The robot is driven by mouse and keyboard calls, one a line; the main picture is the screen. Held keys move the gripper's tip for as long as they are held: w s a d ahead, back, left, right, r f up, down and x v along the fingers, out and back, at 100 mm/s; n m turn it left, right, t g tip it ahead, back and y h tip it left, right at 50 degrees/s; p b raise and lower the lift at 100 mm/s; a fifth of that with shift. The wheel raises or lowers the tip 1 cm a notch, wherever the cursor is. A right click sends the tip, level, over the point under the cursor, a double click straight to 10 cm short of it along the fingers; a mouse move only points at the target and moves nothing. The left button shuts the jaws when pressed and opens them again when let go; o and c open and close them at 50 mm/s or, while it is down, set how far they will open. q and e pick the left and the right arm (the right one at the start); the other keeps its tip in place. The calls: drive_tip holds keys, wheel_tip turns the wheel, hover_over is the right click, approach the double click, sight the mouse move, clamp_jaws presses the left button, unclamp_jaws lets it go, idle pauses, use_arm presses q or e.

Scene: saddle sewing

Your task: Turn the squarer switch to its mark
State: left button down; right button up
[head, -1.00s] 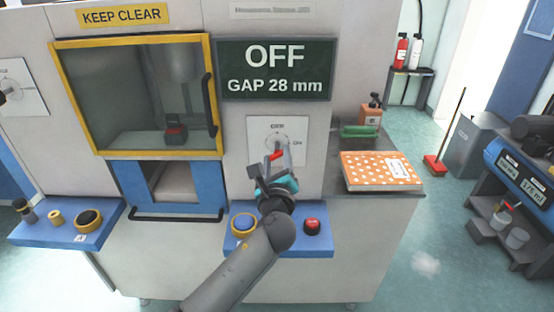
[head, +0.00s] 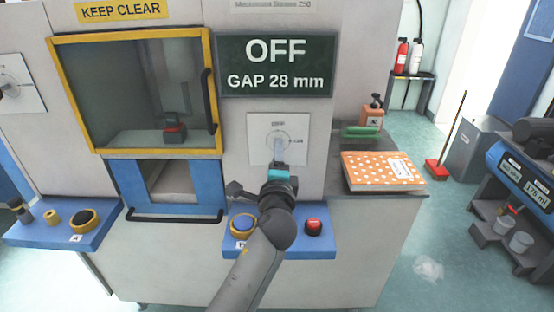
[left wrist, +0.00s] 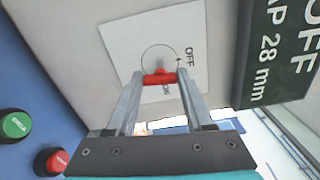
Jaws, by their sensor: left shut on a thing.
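The squarer switch is a rotary switch on a white plate (head: 256,127) on the machine front, below the dark display. The plate carries a ring and the word OFF, with a second label, partly hidden, lower down. In the left wrist view, my left gripper (left wrist: 160,82) is shut on the switch's red handle (left wrist: 160,78), with one finger at each end of it. In the head view, my left gripper (head: 279,155) reaches up to the plate from below and hides the handle.
The display (head: 275,66) reads OFF, GAP 28 mm. An orange dotted book (head: 365,172) lies on the counter to the right.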

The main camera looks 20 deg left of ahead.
use_arm(q)
drive_tip(key=shift+n, duration=0.6)
use_arm(e)
drive_tip(key=shift+f, duration=0.2)
use_arm(q)
drive_tip(key=shift+c, duration=1.4)
unclamp_jaws()
